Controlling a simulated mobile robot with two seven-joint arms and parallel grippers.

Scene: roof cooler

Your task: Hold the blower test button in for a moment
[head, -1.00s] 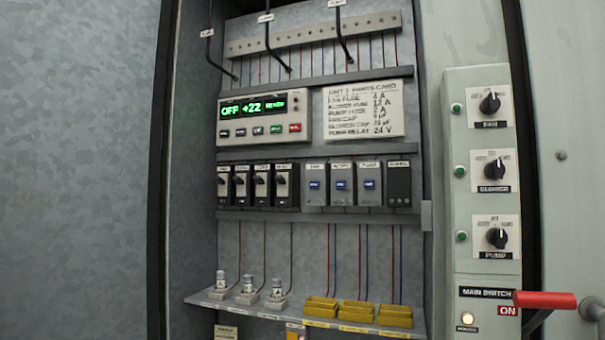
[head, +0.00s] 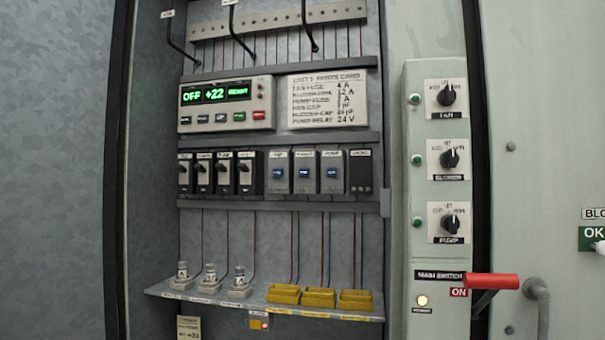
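The blower switch (head: 450,160) is the middle of three black knobs on the pale control panel, its label reading BLOWER. A small round green button or lamp (head: 417,160) sits just left of it. Three grey relay modules in the cabinet carry blue buttons; the middle blue button (head: 304,174) has a label above it too small to read. I cannot tell which of these is the test button. Nothing touches any of them. Neither of my grippers is in view.
A red main switch handle (head: 492,281) sticks out at lower right, beside a grey pipe (head: 539,305). The controller display (head: 215,94) reads OFF +22. A shelf (head: 160,290) holds yellow trays (head: 320,298) and small fuses. A green OK sign (head: 592,238) shows at the right edge.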

